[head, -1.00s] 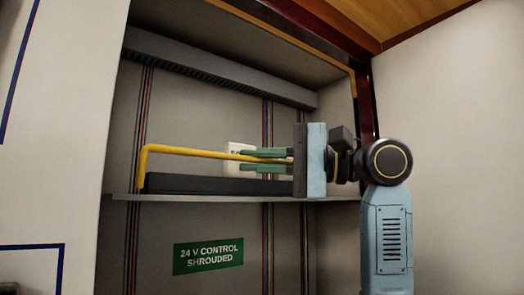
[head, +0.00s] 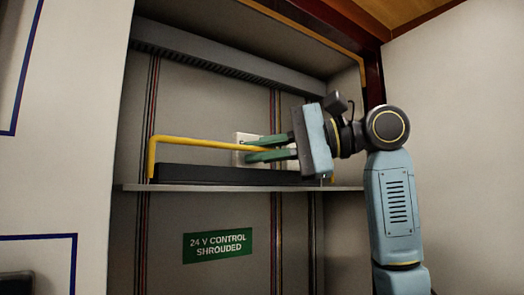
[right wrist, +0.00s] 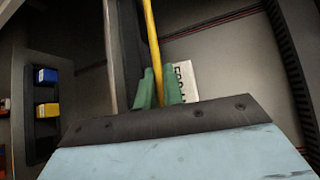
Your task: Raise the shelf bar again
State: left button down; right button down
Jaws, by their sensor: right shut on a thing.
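The shelf bar is a thin yellow rail (head: 200,143) along the front of the cabinet shelf (head: 150,187). Its left end bends down to the shelf, and a short yellow upright shows at its right end. My right gripper (head: 268,150) has green fingers closed around the bar, right of its middle. In the right wrist view the bar (right wrist: 152,40) runs between the two fingers (right wrist: 157,90). The gripper body is tilted and hides part of the bar's right side. My left gripper is not in view.
A long black block (head: 215,175) lies on the shelf below the bar. A white plate (head: 243,143) is behind the fingers. A grey slotted duct (head: 220,66) crosses above. The green sign (head: 217,245) reads "24 V CONTROL SHROUDED". The right cabinet wall is close to my arm.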

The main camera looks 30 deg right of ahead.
jog(key=c, duration=1.6)
grip_release()
jog(key=shift+r, duration=0.1)
jog(key=shift+o, duration=0.3)
jog(key=shift+f, duration=0.2)
